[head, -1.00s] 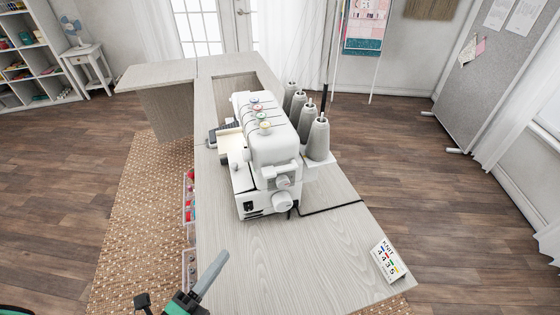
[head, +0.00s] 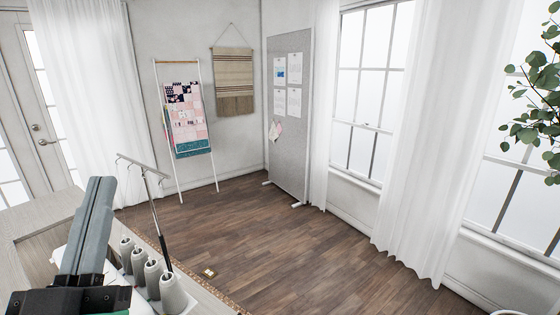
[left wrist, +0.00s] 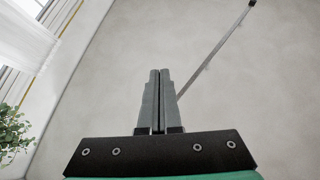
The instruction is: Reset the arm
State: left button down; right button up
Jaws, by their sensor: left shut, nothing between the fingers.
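My left gripper (head: 96,215) is raised at the lower left of the head view, its grey fingers pointing up. In the left wrist view the two fingers (left wrist: 158,100) lie together, shut with nothing between them, against a plain pale surface. In the head view the gripper covers most of the sewing machine. Several grey thread cones (head: 152,272) stand on the machine's thread stand, just right of the gripper. My right gripper is not in view.
The cabinet top (head: 45,225) shows at the lower left. A thin thread-guide pole (head: 158,220) rises beside the cones. A quilt rack (head: 187,120), a grey pinboard (head: 288,130) and a leafy plant (head: 540,120) stand farther off. The wooden floor (head: 290,245) between is clear.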

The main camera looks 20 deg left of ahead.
pick_arm(q)
jog(key=d+r+m+t+h, duration=0.5)
jog(key=d+r+h, duration=0.3)
jog(key=h, duration=0.5)
notch_tip(320, 180, up, 38)
jog(key=p, duration=3.8)
jog(key=shift+s+d+h, duration=0.25)
jog(key=shift+s+h, duration=0.05)
jog(key=shift+s, duration=0.1)
